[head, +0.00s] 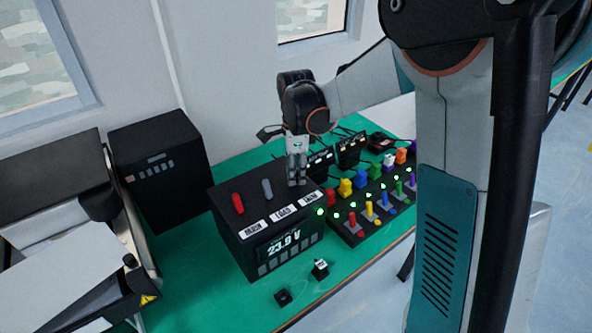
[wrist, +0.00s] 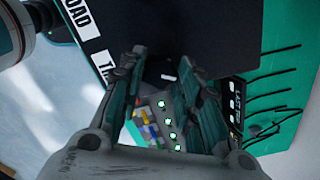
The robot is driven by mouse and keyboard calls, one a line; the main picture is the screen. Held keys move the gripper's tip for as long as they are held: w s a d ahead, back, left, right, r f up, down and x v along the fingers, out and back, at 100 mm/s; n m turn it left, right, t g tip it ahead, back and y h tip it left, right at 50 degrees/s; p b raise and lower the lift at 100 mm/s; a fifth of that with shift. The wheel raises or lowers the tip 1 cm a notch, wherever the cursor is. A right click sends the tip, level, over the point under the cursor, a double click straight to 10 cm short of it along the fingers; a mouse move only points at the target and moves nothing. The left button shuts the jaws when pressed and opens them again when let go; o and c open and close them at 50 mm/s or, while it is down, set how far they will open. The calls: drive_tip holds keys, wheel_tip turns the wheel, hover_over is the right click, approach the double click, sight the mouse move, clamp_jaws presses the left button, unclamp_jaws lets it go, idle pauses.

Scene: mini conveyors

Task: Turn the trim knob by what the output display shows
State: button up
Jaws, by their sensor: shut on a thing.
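The black power box (head: 232,207) stands on the green bench with its output display (head: 284,245) on the front face. The display reads about 23.8 V; the last digit is hard to read. On top are a red lever (head: 238,203), a grey lever (head: 267,189) and labels MAIN, LOAD and a third (head: 309,199), apparently TRIM. My gripper (head: 297,183) points down at the box's top right, behind that third label, shut on the trim knob. The fingers hide the knob. The wrist view shows both fingers (wrist: 160,65) beside the partly covered label (wrist: 103,66).
A panel (head: 345,228) with coloured switches, small levers and green lights stands close to the box's right. A black cabinet (head: 160,168) is behind left, and a printer-like machine (head: 60,250) is at the left. Two small parts (head: 283,297) lie in front on the green bench.

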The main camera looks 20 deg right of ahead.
drive_tip(key=shift+m, duration=0.6)
drive_tip(key=o, duration=1.1)
drive_tip(key=shift+c, duration=0.2)
drive_tip(key=shift+r, duration=0.1)
wheel_tip(320, 180, up, 12)
